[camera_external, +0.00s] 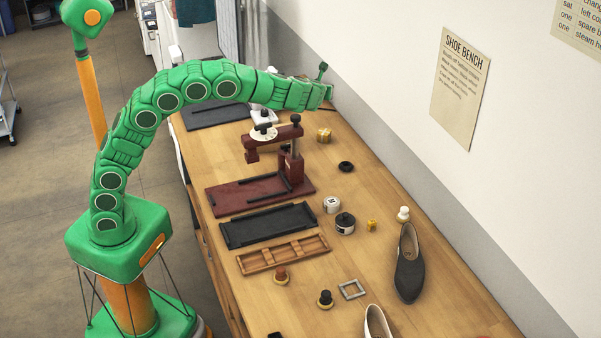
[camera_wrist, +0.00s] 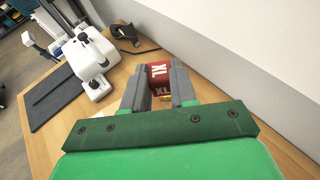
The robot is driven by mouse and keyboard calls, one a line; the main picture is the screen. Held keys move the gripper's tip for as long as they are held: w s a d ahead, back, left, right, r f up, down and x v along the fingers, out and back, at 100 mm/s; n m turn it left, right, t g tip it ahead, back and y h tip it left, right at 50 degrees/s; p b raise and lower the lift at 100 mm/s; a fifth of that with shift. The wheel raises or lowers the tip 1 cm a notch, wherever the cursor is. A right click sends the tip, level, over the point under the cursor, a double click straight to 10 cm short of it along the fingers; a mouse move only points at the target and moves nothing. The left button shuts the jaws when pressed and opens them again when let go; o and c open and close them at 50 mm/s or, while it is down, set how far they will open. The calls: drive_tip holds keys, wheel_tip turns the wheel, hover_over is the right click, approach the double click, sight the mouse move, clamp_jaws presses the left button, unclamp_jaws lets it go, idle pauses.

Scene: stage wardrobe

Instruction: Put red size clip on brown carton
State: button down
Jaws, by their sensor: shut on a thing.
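My gripper (camera_external: 328,92) is at the far end of the bench near the wall, at the end of the outstretched green arm. In the wrist view its two grey fingers (camera_wrist: 158,80) are shut on a red size clip (camera_wrist: 159,72) marked XL in white. The clip is hidden in the outside view. A small yellow-brown box (camera_external: 324,135) with a lighter cross band sits on the bench below the gripper; I cannot tell if it is the brown carton. A bit of yellow shows just under the clip in the wrist view, too small to identify.
A dark red press (camera_external: 262,191) and a white machine (camera_wrist: 88,58) stand on the bench. The wall (camera_wrist: 240,40) runs close along the right.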

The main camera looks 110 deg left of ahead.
drive_tip(key=shift+s+a+f+m+t, duration=0.45)
drive_tip(key=shift+s+f, duration=2.55)
drive_tip(key=shift+s, duration=2.7)
drive_tip(key=shift+s+a+f+m+t, duration=0.4)
drive_tip(key=shift+s+f, duration=2.55)
drive_tip(key=shift+s, duration=2.7)
drive_tip(key=shift+s+f, duration=0.1)
drive_tip(key=shift+f, duration=4)
drive_tip(key=shift+f, duration=0.1)
drive_tip(key=c, duration=0.9)
unclamp_jaws()
